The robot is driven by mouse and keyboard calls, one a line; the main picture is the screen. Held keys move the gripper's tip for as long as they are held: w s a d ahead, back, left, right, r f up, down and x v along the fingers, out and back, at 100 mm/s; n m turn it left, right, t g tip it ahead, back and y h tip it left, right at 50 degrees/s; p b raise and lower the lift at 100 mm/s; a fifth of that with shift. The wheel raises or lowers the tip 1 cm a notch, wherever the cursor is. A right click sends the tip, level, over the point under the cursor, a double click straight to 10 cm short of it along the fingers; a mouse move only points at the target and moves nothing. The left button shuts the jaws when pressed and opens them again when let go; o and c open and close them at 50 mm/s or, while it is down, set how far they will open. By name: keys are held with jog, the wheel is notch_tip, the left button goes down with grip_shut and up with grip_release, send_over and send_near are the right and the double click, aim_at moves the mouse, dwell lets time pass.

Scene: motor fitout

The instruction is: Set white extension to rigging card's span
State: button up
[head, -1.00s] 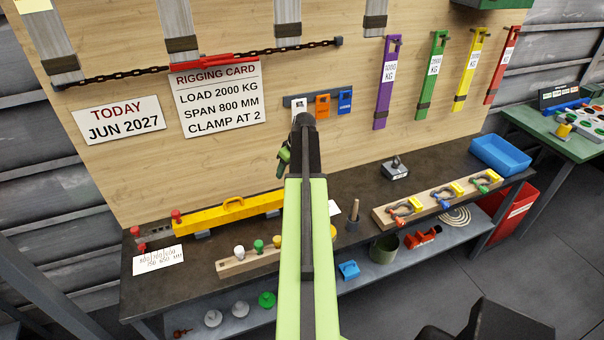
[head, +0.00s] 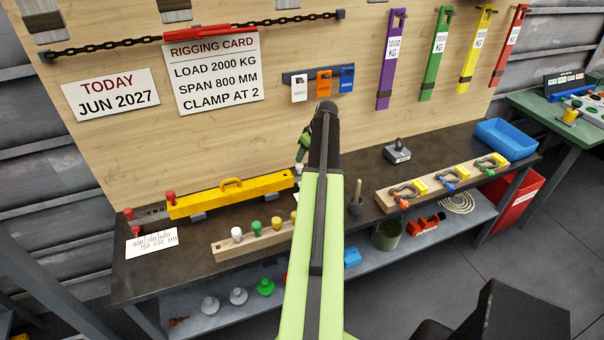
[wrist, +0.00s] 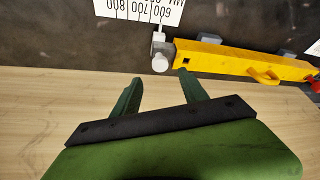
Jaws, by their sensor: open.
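A yellow beam (head: 225,198) with a handle lies on the bench. The white extension (wrist: 158,45) is at one end of it, with a white knob (wrist: 160,63) on top; in the head view it is mostly hidden behind my arm. A scale card (wrist: 140,10) beside it reads 600, 700, 800. In the wrist view my open gripper (wrist: 159,91) has its two green fingers short of the knob, apart from it and empty. It also shows in the head view (head: 303,148). The rigging card (head: 213,75) reads load 2000 kg, span 800 mm, clamp at 2.
A red-knobbed extension (head: 150,214) with another scale card (head: 152,243) is at the beam's other end. A wooden block with coloured knobs (head: 225,248) stands in front. A shackle board (head: 445,185) and blue tray (head: 505,140) are to the right.

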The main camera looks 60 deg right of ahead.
aim_at(300, 166)
jog(key=b+x, duration=0.6)
jog(key=x, duration=0.2)
jog(key=shift+r, duration=0.1)
grip_shut()
dwell(1.0)
